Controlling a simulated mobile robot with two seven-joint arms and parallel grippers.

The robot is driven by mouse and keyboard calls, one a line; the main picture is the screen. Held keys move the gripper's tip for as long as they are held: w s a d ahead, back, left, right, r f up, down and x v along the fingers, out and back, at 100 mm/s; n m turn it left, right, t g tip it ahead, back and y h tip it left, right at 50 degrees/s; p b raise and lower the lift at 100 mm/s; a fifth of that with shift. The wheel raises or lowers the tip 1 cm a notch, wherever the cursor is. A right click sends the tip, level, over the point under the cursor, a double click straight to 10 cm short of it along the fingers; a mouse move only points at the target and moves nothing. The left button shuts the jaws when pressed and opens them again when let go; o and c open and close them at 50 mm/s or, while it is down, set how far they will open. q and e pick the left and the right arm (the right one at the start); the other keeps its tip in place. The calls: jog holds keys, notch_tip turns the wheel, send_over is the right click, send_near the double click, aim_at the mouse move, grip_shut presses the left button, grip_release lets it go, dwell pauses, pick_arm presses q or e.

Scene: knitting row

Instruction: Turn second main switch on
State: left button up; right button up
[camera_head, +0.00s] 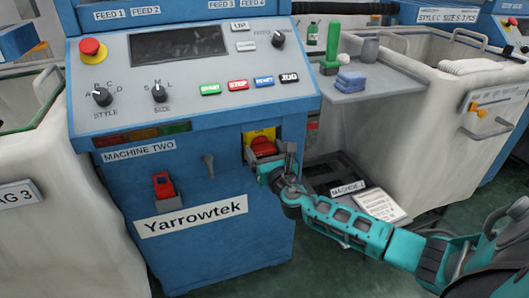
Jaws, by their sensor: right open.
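The blue machine (190,235) labelled MACHINE TWO fills the middle of the view. A red rotary switch (262,145) on a yellow plate (259,134) sits in a recess on the right of its front face. My right gripper (267,162) is open right at the lower edge of this switch and hides part of it. I cannot tell whether its fingers touch the switch. The switch's exact angle is hard to read. My left gripper is not in view.
The sloped panel above carries a red emergency button (91,49), knobs, coloured buttons and a dark screen (178,43). A grey shelf (385,88) and pale bins flank the machine.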

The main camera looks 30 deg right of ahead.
jog(key=shift+w, duration=0.2)
jog(key=c, duration=0.7)
